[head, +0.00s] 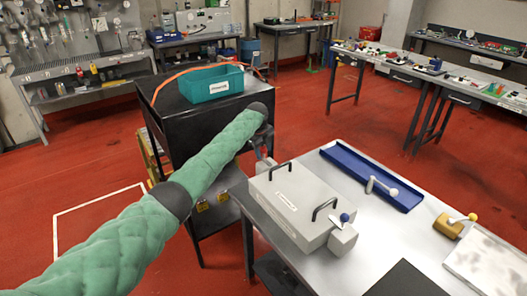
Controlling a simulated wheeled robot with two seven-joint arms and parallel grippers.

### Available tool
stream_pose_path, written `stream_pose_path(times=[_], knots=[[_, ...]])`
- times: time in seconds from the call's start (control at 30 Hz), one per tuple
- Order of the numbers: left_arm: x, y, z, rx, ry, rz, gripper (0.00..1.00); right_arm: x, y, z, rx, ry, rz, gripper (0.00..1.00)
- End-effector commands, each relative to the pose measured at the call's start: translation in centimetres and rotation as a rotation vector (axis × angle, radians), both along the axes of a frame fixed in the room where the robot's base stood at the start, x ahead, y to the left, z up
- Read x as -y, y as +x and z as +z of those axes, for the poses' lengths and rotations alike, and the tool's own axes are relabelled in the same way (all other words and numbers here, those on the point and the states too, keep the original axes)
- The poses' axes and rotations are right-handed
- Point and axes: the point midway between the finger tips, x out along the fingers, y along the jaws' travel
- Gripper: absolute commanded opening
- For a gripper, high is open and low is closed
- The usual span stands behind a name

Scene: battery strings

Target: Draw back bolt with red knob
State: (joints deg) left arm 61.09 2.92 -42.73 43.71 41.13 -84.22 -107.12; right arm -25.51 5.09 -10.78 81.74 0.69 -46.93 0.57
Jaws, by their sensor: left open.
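A grey box (290,205) with two black handles and a small white label sits on the metal table. A lever with a blue knob (344,218) is on a grey block at its right side. I see no red knob; the box's far left end is partly behind my arm and gripper. My left arm, in a green quilted sleeve, reaches in from the left. My left gripper (265,160) is at that far left end, small and partly hidden by the arm; it is open. I cannot tell whether it touches the box. My right gripper is not in view.
A blue tray (338,153) lies behind the box, with a pale-knobbed lever (382,187) at its front edge. A brass block with a yellow knob (472,216), a pale plate (490,262) and a dark mat (405,281) are at right. A black cabinet (175,118) carries a teal bin (200,88).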

Motion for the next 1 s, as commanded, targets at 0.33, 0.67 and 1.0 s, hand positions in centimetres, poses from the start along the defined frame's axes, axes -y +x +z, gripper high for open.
stream_pose_path(times=[0.33, 0.67, 1.0], knots=[[-0.6, -0.4, 3.7, 0.003, -0.001, 0.000, 0.49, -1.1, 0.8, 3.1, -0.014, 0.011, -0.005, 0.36], [-1.1, -0.9, 7.2, 0.001, -0.001, 0.001, 0.49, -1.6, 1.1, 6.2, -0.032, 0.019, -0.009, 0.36], [-1.1, -1.0, 7.6, 0.000, 0.000, 0.001, 0.49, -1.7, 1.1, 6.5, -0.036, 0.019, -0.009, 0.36]])
